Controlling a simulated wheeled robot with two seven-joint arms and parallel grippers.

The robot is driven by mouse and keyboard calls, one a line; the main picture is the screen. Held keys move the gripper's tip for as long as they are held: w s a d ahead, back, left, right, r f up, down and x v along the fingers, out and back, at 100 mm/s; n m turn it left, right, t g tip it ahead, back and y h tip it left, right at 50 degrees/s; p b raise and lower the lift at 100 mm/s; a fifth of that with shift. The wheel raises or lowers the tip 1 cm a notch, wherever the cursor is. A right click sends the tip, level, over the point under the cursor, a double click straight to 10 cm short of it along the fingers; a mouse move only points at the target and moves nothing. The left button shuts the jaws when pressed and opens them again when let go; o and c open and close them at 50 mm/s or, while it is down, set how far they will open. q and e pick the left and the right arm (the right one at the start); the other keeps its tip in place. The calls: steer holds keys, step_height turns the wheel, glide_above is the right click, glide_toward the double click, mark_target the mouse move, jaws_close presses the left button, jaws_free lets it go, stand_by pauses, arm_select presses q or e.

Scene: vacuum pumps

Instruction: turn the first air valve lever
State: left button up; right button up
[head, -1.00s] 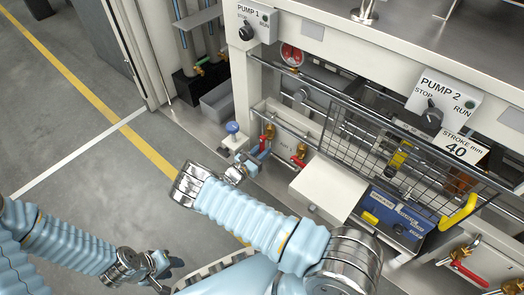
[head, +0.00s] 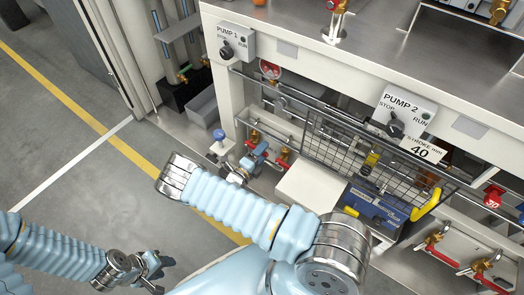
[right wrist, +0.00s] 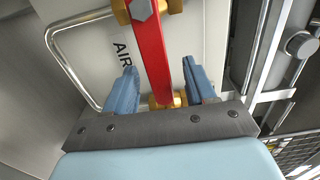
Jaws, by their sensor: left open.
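The first air valve (head: 254,138), brass with a red lever, is on the low panel left of the mesh guard, partly hidden by my right gripper (head: 257,157). In the right wrist view its red lever (right wrist: 153,55) runs between the two blue fingers of my right gripper (right wrist: 158,90). The fingers are apart, with a gap on each side of the lever. A second valve with a red lever (head: 283,157) is just to the right. My left gripper (head: 155,270) is open and empty, low over the floor at the lower left.
A blue-topped knob (head: 219,135) stands left of the valves. A white box cover (head: 312,185) and mesh guard (head: 345,150) are to the right. A metal loop handle (right wrist: 62,55) curves left of the lever. The floor at left is clear.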

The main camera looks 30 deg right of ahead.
steer(key=shift+a, duration=0.1)
steer(key=shift+v, duration=0.9)
steer(key=v, duration=0.6)
stand_by(0.4)
stand_by(0.4)
